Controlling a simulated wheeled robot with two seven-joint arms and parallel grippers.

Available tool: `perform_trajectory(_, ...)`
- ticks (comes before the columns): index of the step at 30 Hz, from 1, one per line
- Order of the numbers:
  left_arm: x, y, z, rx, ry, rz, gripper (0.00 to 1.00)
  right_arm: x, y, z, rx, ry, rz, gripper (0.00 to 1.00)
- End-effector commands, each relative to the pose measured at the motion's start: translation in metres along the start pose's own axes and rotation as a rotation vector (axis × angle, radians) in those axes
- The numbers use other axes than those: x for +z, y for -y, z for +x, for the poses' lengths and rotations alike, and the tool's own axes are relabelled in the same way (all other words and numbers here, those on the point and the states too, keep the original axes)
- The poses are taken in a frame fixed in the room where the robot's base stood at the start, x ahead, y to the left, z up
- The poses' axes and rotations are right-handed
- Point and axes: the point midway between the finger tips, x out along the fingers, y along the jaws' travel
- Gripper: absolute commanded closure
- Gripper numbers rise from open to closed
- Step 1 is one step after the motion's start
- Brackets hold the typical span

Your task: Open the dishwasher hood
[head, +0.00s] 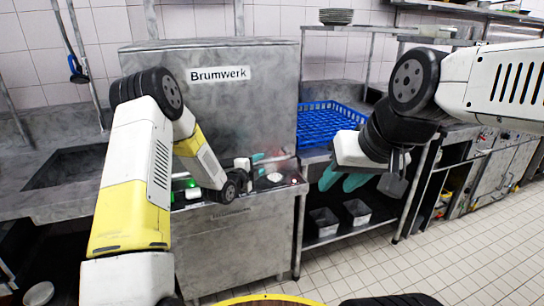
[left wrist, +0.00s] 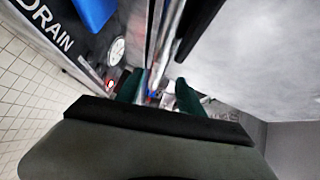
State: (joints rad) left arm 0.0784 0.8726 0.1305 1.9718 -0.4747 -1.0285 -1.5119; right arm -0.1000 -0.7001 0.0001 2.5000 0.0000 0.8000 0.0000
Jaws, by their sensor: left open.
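The dishwasher hood (head: 235,105) is a large grey metal box labelled Brumwerk. It is down on the dishwasher base (head: 240,240). My left gripper (head: 257,165) is open at the hood's lower front edge. In the left wrist view, its dark green fingertips (left wrist: 158,92) stand apart on either side of a shiny metal bar (left wrist: 163,45). I cannot tell whether they touch it. My arm hides part of the hood's lower left front. My right gripper (head: 342,180) has its teal fingers apart, with nothing visible between them, right of the dishwasher.
A blue rack (head: 325,118) sits on the counter right of the hood. A sink (head: 70,167) is at the left. Metal bins (head: 323,222) stand on a shelf under the right counter. Stacked plates (head: 336,16) are on a high shelf. The tiled floor (head: 400,270) at front right is clear.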

Motion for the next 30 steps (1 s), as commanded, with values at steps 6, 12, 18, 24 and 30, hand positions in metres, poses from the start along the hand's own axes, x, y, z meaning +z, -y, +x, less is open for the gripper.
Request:
perform_trajectory(6,-0.001,-0.007,0.013,-0.02,-0.009,0.02,0.55,0.0,0.0,0.0,0.0,0.0,0.0,0.64)
perform_trajectory(12,-0.002,-0.006,0.045,-0.02,-0.009,0.02,0.55,0.0,0.0,0.0,0.0,0.0,0.0,0.64)
perform_trajectory(18,-0.002,-0.006,0.072,-0.019,-0.009,0.019,0.55,0.0,0.0,0.0,0.0,0.0,0.0,0.64)
perform_trajectory(24,-0.002,-0.005,0.081,-0.017,-0.008,0.019,0.55,0.0,0.0,0.0,0.0,0.0,0.0,0.64)
perform_trajectory(30,-0.002,-0.005,0.081,-0.017,-0.008,0.019,0.55,0.0,0.0,0.0,0.0,0.0,0.0,0.64)
